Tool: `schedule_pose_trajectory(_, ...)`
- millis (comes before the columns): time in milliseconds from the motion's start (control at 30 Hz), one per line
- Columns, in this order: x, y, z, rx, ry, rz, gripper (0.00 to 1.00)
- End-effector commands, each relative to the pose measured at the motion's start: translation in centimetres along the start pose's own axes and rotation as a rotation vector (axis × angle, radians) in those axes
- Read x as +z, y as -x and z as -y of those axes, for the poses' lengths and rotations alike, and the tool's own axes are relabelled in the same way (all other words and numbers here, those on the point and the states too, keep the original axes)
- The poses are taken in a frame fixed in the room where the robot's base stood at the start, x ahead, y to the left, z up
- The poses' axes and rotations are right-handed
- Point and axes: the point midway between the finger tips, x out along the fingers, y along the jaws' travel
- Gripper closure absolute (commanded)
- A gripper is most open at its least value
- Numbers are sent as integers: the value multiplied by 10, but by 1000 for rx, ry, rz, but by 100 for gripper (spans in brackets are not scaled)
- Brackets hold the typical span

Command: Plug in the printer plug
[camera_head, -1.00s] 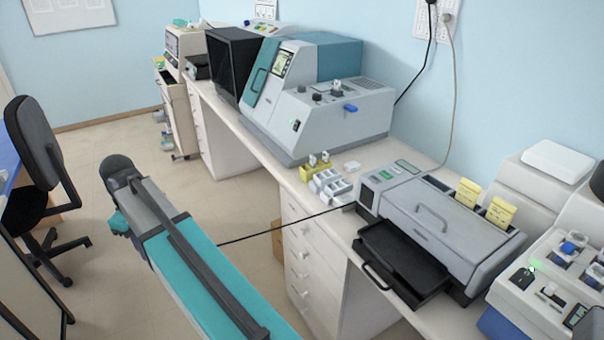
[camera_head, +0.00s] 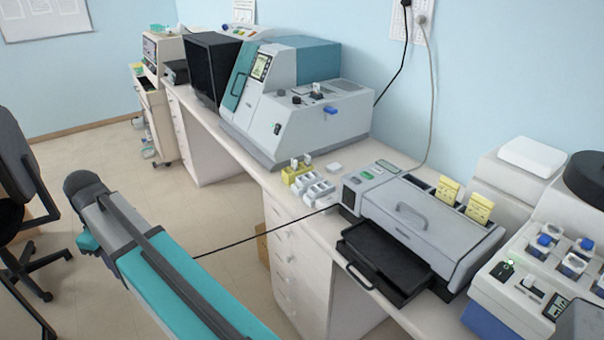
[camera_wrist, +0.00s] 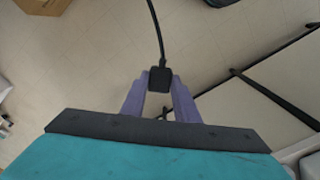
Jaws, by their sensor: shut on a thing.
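In the wrist view my gripper (camera_wrist: 160,85) has its two purple fingers shut on a black plug (camera_wrist: 160,76). The plug's black cord (camera_wrist: 155,25) runs up from it over the floor. In the head view the taut cord (camera_head: 262,231) stretches from behind my arm to the grey machine with a black tray (camera_head: 410,222) on the bench. My gripper and the plug are hidden in the head view. Wall sockets (camera_head: 395,27) sit at the top. A black plug (camera_head: 406,3) and a light grey plug (camera_head: 421,19) are in them, each with a hanging cord.
The white bench (camera_head: 245,172) runs along the blue wall, with a large grey and teal machine (camera_head: 318,115) and small white racks (camera_head: 317,188) on it. Another white device (camera_head: 515,290) stands at the right. An office chair (camera_head: 20,210) is at the left. Open floor (camera_head: 110,165) lies between.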

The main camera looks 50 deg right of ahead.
Motion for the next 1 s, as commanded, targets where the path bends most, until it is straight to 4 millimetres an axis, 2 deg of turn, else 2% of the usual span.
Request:
schedule_pose_trajectory(33,-5,1,4,-9,7,-13,92)
schedule_pose_trajectory(267,-3,1,-1,-9,0,-13,92)
schedule_pose_trajectory(467,5,3,-18,-9,-24,-13,92)
schedule_pose_trajectory(667,23,9,-56,-8,-79,-13,92)
schedule_pose_trajectory(1000,74,19,-135,-8,-198,-13,92)
